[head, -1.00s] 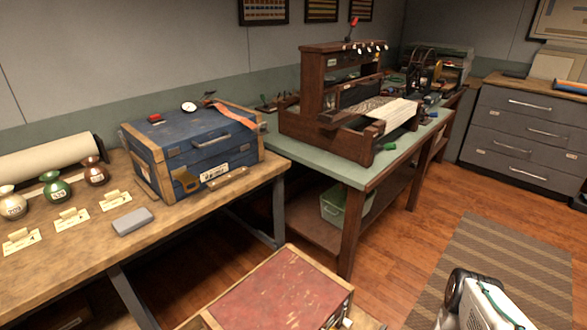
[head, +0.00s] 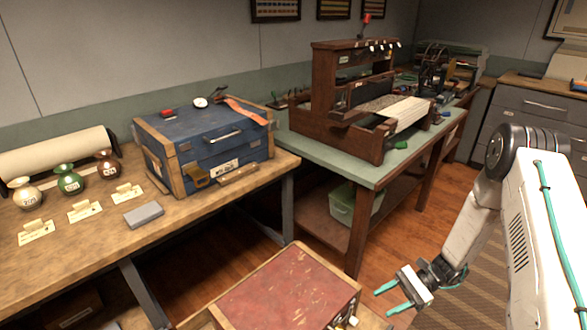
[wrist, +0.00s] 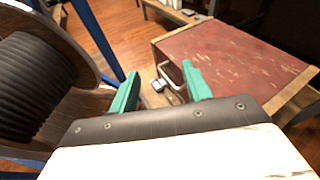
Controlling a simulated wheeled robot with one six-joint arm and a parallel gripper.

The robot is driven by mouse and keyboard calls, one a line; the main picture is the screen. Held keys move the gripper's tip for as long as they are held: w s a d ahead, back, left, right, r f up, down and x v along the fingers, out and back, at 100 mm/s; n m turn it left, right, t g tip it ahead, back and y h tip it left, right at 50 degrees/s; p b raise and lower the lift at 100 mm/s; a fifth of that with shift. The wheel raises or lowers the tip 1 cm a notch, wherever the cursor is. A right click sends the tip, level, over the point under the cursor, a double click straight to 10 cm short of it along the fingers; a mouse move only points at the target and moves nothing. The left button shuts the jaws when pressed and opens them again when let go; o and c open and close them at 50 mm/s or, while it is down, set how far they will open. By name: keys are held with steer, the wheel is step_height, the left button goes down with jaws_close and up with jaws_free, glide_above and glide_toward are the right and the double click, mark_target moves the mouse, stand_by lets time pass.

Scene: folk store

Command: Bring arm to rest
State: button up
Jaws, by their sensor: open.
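My gripper (head: 391,297) is at the lower right of the head view, low in front of the green-topped table and just right of the red-topped chest (head: 285,290). Its teal fingers are spread apart with nothing between them. In the wrist view the two teal fingers of my gripper (wrist: 158,88) also stand apart and empty. Beyond them there is the red chest top (wrist: 235,60) with a metal handle (wrist: 172,76) on its side. My white arm reaches down from the right side of the head view, bent at a dark joint.
A blue trunk (head: 205,145) and several small vases stand on the wooden workbench (head: 95,250) at left. A loom (head: 345,95) stands on the green-topped table (head: 350,172). A large spool (wrist: 45,85) is close left of my gripper in the wrist view. Grey drawers (head: 535,125) stand behind.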

steer(key=s+r+n+g+h, duration=0.1)
steer(key=s+r+n+h, duration=0.3)
steer(key=r, duration=0.8)
steer(key=s+r+n+g+h, duration=0.1)
steer(key=s+r+n+h, duration=0.3)
steer(key=r, duration=0.8)
steer(key=s+r+n+t+h, duration=0.5)
steer(key=s+r, duration=0.9)
steer(key=r, duration=0.3)
steer(key=shift+s+r+t+h, duration=0.35)
steer(key=shift+t+h, duration=0.25)
steer(key=shift+t, duration=0.8)
steer(key=shift+c, duration=0.3)
